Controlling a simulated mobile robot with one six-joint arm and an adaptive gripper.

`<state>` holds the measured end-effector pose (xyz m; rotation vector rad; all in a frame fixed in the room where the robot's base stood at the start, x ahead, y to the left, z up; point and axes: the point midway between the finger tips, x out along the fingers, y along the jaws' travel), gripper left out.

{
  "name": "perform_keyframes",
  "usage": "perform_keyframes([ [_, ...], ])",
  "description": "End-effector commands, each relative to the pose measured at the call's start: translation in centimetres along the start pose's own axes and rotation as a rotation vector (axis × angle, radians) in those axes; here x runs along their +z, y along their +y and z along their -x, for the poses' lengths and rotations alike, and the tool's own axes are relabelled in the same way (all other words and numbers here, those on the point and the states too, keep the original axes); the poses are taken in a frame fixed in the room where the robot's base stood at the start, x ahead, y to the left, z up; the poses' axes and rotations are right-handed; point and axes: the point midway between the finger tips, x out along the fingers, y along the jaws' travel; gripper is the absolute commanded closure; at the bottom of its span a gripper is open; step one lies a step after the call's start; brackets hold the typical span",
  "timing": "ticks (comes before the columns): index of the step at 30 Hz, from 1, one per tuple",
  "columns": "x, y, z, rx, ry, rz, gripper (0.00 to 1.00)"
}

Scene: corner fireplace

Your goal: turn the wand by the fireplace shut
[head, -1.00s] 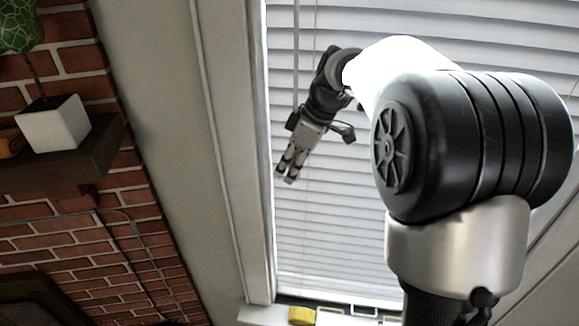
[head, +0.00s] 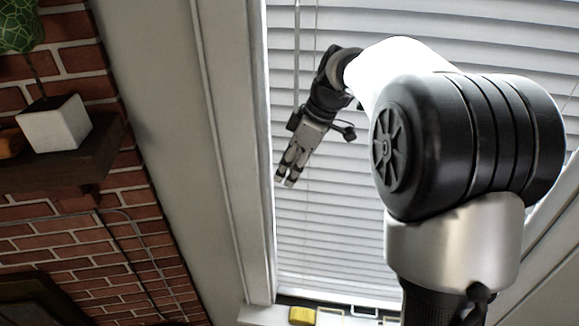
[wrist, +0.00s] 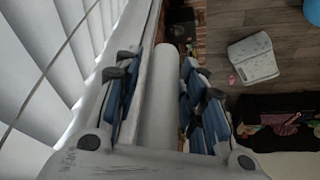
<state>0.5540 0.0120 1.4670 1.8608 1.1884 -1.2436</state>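The wand (head: 297,45) is a thin grey rod hanging at the left side of the white window blind (head: 400,215). In the wrist view the wand (wrist: 161,110) is a pale grey cylinder running lengthwise between my fingers. My gripper (head: 287,180) points down and left in front of the blind, near the window's left frame. In the wrist view my gripper (wrist: 157,75) has its blue-padded fingers apart, one on each side of the wand. A gap shows on the wand's left; the right finger is very near it, and contact cannot be told. The blind's slats look tilted.
The window frame (head: 238,150) stands just left of my gripper. Farther left is the brick fireplace (head: 60,240) with a dark mantel (head: 75,165) and a white pot (head: 55,124). A yellow object (head: 302,316) lies on the sill below.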

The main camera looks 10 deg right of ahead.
Motion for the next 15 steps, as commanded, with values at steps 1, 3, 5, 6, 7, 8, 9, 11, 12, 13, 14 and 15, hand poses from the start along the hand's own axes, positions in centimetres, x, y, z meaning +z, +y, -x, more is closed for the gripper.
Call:
perform_keyframes([
  [1,0.0,0.0,0.0,0.000,0.000,0.000,0.58],
  [3,0.0,0.0,0.0,0.000,0.000,0.000,0.58],
  [5,0.0,0.0,0.0,0.000,0.000,0.000,0.58],
  [6,0.0,0.0,0.0,0.000,0.000,0.000,0.58],
  [7,0.0,0.0,0.0,0.000,0.000,0.000,0.58],
  [8,0.0,0.0,0.0,0.000,0.000,0.000,0.58],
  [9,0.0,0.0,0.1,0.000,0.000,0.000,0.58],
  [11,0.0,0.0,0.3,0.002,0.001,-0.001,0.58],
  [12,0.0,0.1,0.6,0.003,0.001,-0.001,0.58],
  [13,0.0,0.1,1.0,0.004,0.001,-0.001,0.58],
  [14,0.0,0.1,1.4,0.004,0.002,-0.001,0.58],
  [15,0.0,0.1,2.0,0.005,0.002,-0.001,0.58],
])
